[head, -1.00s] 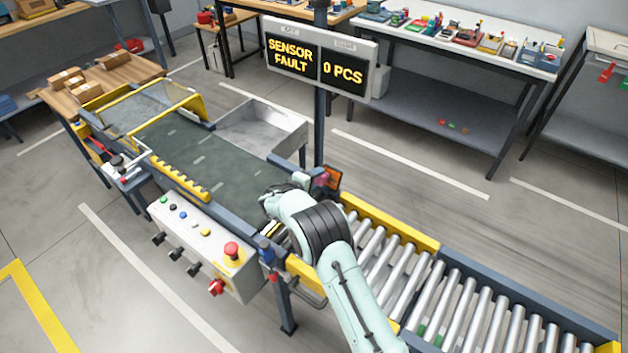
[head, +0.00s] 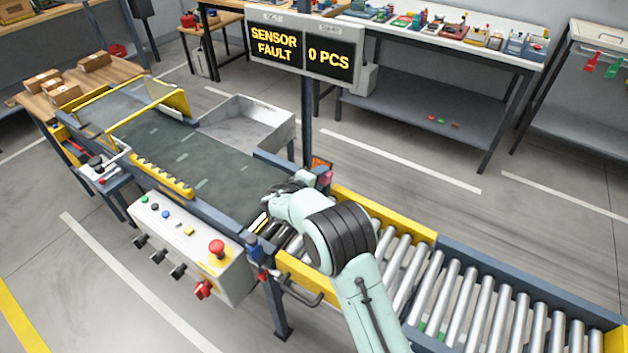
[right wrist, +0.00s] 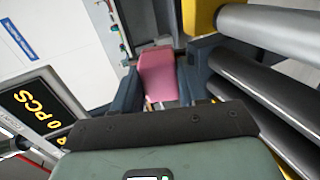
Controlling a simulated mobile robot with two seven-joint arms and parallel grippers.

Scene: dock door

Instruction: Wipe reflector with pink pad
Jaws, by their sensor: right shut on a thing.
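The pink pad (right wrist: 157,73) sits between the two dark fingers of my right gripper (right wrist: 163,80) in the right wrist view. The gripper is shut on it. In the head view a small bit of the pink pad (head: 327,177) shows beyond my right gripper (head: 318,182), over the far side of the conveyor. An orange-red square face (head: 320,163), which looks like the reflector, stands right behind the pad and is partly covered. I cannot tell whether the pad touches it. My left gripper is out of view.
A display on a post (head: 305,45) reads SENSOR FAULT and 0 PCS. The belt (head: 190,160) runs to the left and metal rollers (head: 460,290) to the right. A control box (head: 190,245) with a red button is on the near side. A grey bin (head: 245,125) stands behind the belt.

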